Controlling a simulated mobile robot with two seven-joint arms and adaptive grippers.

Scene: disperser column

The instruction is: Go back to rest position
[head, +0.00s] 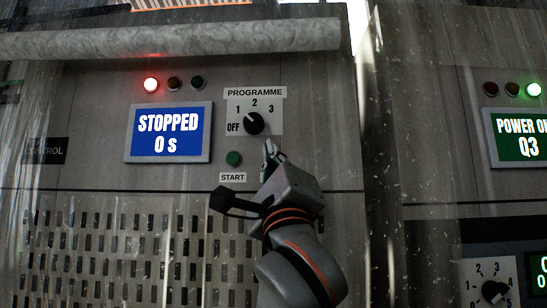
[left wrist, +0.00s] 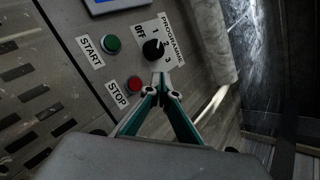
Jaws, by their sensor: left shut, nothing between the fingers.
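My left gripper (head: 268,148) is shut and empty in front of the control panel, just below and right of the black programme knob (head: 254,123). In the left wrist view the fingertips (left wrist: 161,88) meet below the knob (left wrist: 153,50), beside the red STOP button (left wrist: 134,86). I cannot tell whether they touch the panel. The knob's mark seems to point up and left in the head view. The green START button (head: 233,158) is left of the gripper. The STOP button is hidden behind my gripper in the head view. My right gripper is out of view.
A blue display (head: 168,132) reads STOPPED 0 s, with a lit red lamp (head: 151,85) above it. A grey pipe (head: 170,38) runs across the top. A second panel at right has a green POWER ON Q3 display (head: 520,137). Slotted metal (head: 130,245) lies below.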

